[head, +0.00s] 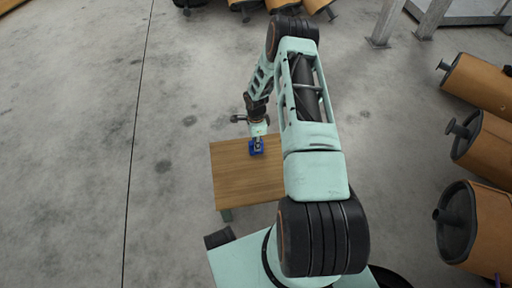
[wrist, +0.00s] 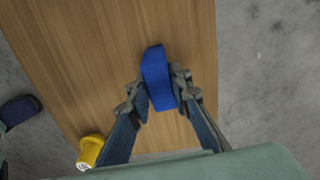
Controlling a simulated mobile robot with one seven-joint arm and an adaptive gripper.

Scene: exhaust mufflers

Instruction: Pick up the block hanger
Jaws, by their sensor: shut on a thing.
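The block hanger (wrist: 157,75) is a solid blue piece in the middle of the wrist view, over the wooden table top. My gripper (wrist: 161,88) has one finger on each side of it and is shut on it. In the head view, my gripper (head: 257,140) points down over the table, with blue at its tip. I cannot tell whether the block hanger touches the table or is held just above it.
The small wooden table (head: 230,178) is otherwise largely bare. A yellow object (wrist: 91,150) shows at the lower left of the wrist view. Orange-brown mufflers (head: 480,148) lie at the right on the concrete floor. The floor left of the table is clear.

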